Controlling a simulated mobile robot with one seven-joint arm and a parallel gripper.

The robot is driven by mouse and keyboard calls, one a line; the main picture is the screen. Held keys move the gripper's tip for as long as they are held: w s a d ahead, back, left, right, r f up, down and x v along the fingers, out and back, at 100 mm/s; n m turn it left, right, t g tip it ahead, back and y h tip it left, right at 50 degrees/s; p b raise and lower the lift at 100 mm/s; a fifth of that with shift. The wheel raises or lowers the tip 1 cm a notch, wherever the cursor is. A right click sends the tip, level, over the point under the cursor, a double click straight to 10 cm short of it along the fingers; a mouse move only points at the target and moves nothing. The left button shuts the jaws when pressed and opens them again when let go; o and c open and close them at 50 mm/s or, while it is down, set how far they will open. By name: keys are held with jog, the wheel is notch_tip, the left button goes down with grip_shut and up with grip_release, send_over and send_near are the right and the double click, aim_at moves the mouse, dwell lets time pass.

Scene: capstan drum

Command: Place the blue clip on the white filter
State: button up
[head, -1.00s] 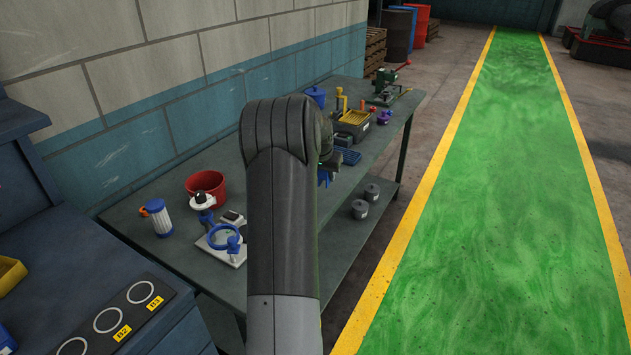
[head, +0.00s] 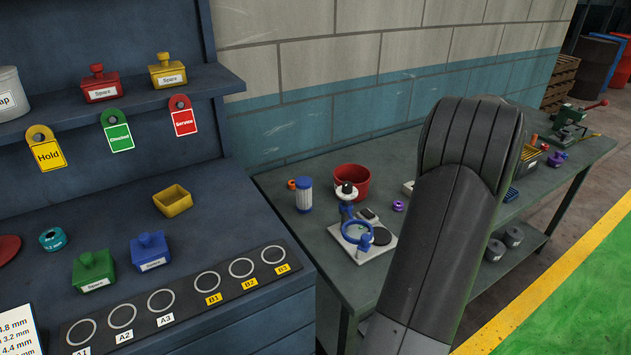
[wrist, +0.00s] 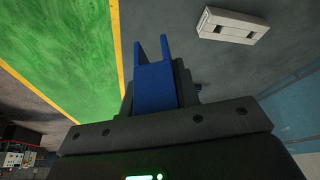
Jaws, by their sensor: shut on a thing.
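The white filter (head: 304,195), a white cylinder with blue ends, stands upright at the back left of the grey table, beside a red bucket. The blue clip (wrist: 155,88), a forked blue piece with two prongs, is in the wrist view. My gripper (wrist: 158,100) is shut on it, with the prongs pointing away from the gripper. In the head view my arm hides the gripper and the clip. The filter does not show in the wrist view.
On the grey table (head: 290,228), the red bucket (head: 352,180) and a magnifier stand (head: 359,235) are close to the filter. A dark blue workbench (head: 225,225) with labelled rings and a shelf is at left. A white slotted block (wrist: 233,25) shows in the wrist view.

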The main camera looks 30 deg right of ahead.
jog(key=w+a+r+n+t+y, duration=0.1)
jog(key=w+a+r+n, duration=0.25)
jog(key=w+a, duration=0.5)
jog(key=w+a+r+n+t+y, duration=0.1)
jog(key=w+a+r+n+y, duration=0.15)
jog(key=w+a+n, duration=0.45)
jog(key=w+a+r+n+t, duration=0.1)
jog(key=w+a+r+n, duration=0.15)
jog(key=w+a, duration=0.75)
send_over(302, 179)
jog(key=f, duration=0.5)
jog(key=shift+s+d+f, duration=0.1)
jog(key=shift+s+f, duration=0.2)
jog(key=shift+f, duration=0.1)
jog(key=shift+w+f, duration=0.15)
jog(key=shift+f, duration=1.95)
jog(key=shift+f, duration=0.1)
jog(key=o, duration=0.9)
jog(key=shift+o, duration=0.2)
